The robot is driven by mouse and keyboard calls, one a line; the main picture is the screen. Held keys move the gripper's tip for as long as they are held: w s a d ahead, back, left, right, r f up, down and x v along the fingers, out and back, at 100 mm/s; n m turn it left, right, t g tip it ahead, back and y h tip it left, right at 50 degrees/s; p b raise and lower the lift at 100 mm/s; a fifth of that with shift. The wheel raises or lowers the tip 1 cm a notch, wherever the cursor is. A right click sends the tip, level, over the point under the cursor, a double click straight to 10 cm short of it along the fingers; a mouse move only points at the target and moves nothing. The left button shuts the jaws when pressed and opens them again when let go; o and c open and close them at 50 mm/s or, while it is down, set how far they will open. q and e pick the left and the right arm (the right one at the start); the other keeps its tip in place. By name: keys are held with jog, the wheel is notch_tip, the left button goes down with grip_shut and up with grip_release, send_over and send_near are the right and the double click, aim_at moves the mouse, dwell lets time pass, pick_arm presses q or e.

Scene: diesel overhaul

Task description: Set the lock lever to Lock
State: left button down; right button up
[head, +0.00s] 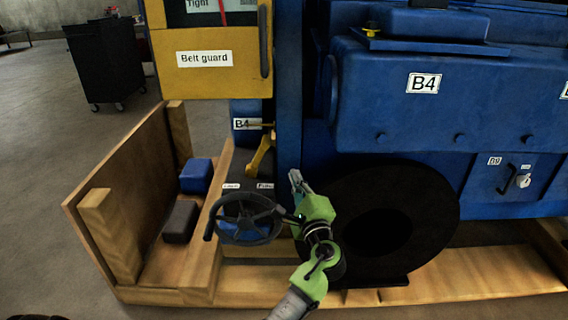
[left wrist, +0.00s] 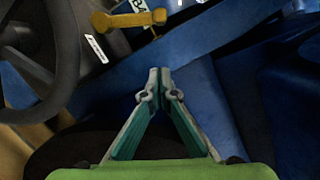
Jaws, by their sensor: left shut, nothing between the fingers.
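The lever also shows at the top of the left wrist view (left wrist: 128,20), with a round knob at one end. My left gripper (head: 296,178) is to the right of the lever, apart from it. In the left wrist view its fingertips (left wrist: 160,76) meet with nothing between them, and the lever lies beyond them, up and left. My right gripper is not in view.
A dark handwheel (head: 245,219) stands just left of my left gripper and also fills the left of the wrist view (left wrist: 70,60). A large black disc (head: 430,215) is at right. The yellow belt guard (head: 215,85) hangs above. A wooden crate (head: 125,190) holds two blocks.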

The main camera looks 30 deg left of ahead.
aim_at(279, 153)
pick_arm(q)
jog(key=x, duration=0.9)
jog(key=shift+w+a+r, duration=0.1)
jog(key=shift+a+r, duration=0.05)
jog(key=shift+a, duration=0.35)
jog(key=shift+s+a+r, duration=0.55)
jog(key=shift+s+a, duration=0.1)
jog(key=shift+a, duration=0.15)
jog(key=shift+s+a+r, duration=0.15)
jog(key=shift+s+a, duration=0.1)
jog(key=shift+a, duration=0.2)
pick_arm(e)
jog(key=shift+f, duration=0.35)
